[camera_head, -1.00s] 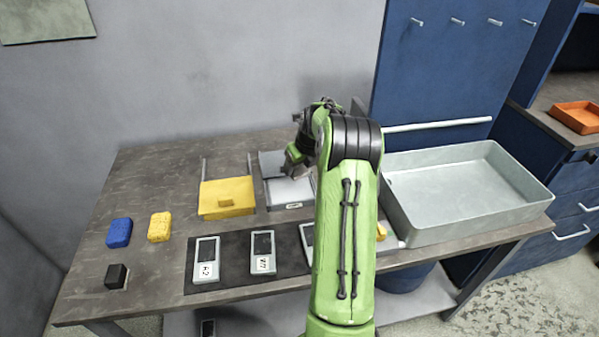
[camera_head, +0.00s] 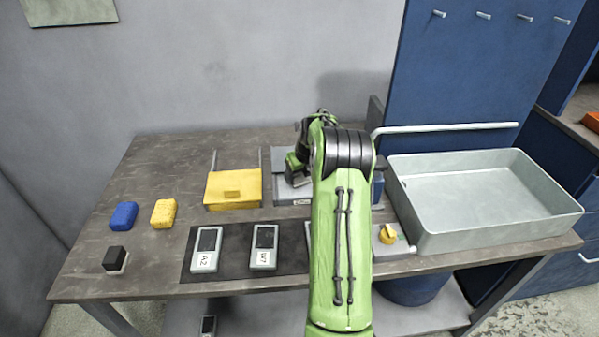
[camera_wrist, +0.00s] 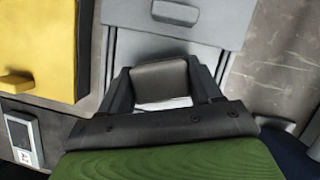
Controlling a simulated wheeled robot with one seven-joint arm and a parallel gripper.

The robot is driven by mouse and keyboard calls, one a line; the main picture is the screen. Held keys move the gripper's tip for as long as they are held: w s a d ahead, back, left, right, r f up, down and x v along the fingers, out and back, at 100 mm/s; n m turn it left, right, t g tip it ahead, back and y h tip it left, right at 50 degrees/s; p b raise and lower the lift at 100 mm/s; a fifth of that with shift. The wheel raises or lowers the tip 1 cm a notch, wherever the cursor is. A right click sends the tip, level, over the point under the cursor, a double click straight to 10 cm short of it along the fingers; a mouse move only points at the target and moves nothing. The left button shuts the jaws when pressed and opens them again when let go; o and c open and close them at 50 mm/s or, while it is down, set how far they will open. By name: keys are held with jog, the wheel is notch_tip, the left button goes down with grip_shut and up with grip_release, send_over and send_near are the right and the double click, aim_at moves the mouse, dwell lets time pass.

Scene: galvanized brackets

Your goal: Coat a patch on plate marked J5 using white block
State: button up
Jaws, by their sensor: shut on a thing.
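My gripper (camera_wrist: 162,88) is shut on a block (camera_wrist: 158,80) that looks grey-brown in the shade; I cannot confirm it is white. The block sits between the fingers, over the opened grey box (camera_wrist: 108,62), whose lid (camera_wrist: 205,25) is slid back. In the head view the gripper (camera_head: 297,180) is at that grey box (camera_head: 290,199), partly behind my arm. Plates A2 (camera_head: 206,250) and W7 (camera_head: 264,247) lie on a dark mat. A third plate (camera_head: 308,232) is mostly hidden by my arm; its mark is unreadable, so I cannot identify J5.
A closed yellow box (camera_head: 232,190) is left of the grey box. Blue (camera_head: 123,216), yellow (camera_head: 163,213) and black (camera_head: 115,258) blocks lie at the left. A yellow knob (camera_head: 388,234) and large grey tray (camera_head: 485,200) are at the right.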

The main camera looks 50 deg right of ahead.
jog(key=shift+f, duration=0.5)
dwell(1.9)
jog(key=shift+r, duration=0.1)
notch_tip(320, 180, up, 7)
jog(key=p, duration=0.6)
dwell(0.7)
